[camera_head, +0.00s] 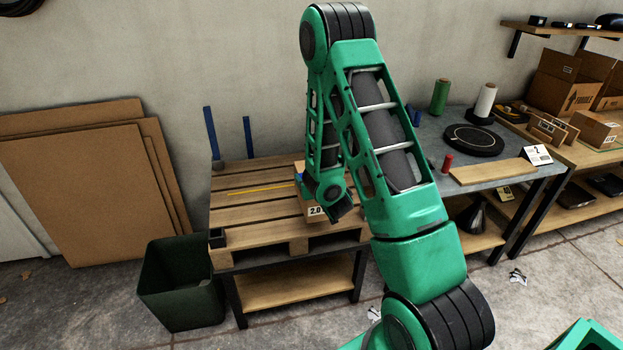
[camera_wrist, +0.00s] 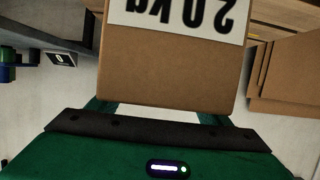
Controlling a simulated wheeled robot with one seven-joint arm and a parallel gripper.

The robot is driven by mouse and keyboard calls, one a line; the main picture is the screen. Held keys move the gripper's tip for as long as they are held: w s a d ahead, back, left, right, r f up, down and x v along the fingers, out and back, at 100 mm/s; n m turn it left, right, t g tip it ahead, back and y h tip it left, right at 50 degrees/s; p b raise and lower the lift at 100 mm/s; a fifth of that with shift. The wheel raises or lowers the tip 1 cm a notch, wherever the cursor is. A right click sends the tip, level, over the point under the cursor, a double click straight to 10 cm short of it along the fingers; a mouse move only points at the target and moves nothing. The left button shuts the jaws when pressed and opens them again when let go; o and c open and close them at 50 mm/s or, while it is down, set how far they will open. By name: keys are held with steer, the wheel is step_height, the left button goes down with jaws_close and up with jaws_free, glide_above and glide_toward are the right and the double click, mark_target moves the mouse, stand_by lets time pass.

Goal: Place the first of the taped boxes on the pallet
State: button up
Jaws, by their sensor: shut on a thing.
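A brown cardboard box (camera_head: 315,211) with a white "2.0" label is at the right part of the wooden pallet (camera_head: 252,179), largely hidden behind my arm. In the wrist view the box (camera_wrist: 170,68) fills the middle, its "2.0 kg" label upside down. My gripper (camera_head: 337,204) is shut on the box; it also shows in the wrist view (camera_wrist: 158,112). I cannot tell whether the box's underside touches the slats. Another box (camera_head: 598,130) stands on the right bench.
The pallet lies on a low table, with blue posts (camera_head: 211,134) behind it and a yellow strip (camera_head: 262,188) across its slats. The left slats are mostly clear. A dark bin (camera_head: 180,285) stands at the front left. A grey bench (camera_head: 450,140) adjoins on the right.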

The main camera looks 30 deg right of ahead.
steer(key=shift+w+d+f, duration=0.8)
steer(key=shift+w+d, duration=0.3)
steer(key=shift+w+d+f, duration=0.75)
steer(key=shift+w+d, duration=0.3)
steer(key=shift+f, duration=2)
steer(key=o, duration=2.1)
steer(key=shift+s+f, duration=0.15)
steer(key=shift+a, duration=0.1)
